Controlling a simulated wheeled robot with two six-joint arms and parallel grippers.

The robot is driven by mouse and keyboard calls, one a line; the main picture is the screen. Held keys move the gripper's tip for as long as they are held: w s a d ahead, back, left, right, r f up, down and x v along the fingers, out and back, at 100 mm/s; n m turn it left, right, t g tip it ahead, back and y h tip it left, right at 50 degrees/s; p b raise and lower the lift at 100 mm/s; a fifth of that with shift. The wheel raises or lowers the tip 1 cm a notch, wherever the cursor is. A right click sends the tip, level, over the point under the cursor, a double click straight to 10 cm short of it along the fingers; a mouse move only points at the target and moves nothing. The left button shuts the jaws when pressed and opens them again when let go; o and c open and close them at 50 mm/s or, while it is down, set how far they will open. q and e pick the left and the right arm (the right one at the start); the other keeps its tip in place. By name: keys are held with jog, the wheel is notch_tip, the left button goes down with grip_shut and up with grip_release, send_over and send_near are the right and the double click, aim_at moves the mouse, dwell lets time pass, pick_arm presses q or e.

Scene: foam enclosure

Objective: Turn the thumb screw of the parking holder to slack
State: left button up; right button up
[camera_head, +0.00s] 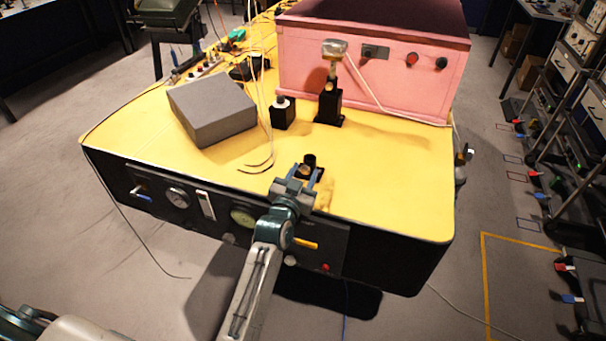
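I cannot clearly make out a thumb screw on either. My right gripper is not in view.
The yellow bench top (400,170) is clear on the right. A grey box (212,108) lies on the left, with loose pale wires beside it. The pink box (375,80) fills the back. Gauges and switches line the black front panel (190,205).

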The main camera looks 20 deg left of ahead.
pick_arm(q)
jog(key=c, duration=0.7)
jog(key=shift+c, duration=0.2)
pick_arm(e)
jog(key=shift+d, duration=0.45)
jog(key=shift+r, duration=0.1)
pick_arm(q)
jog(key=shift+r+n+p, duration=0.15)
jog(key=shift+n+p, duration=1.05)
jog(key=shift+n, duration=0.6)
jog(key=shift+n+p, duration=0.5)
jog(key=shift+n, duration=0.4)
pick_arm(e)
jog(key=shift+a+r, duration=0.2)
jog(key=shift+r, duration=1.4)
pick_arm(q)
jog(key=o, duration=0.9)
jog(key=shift+o, duration=0.4)
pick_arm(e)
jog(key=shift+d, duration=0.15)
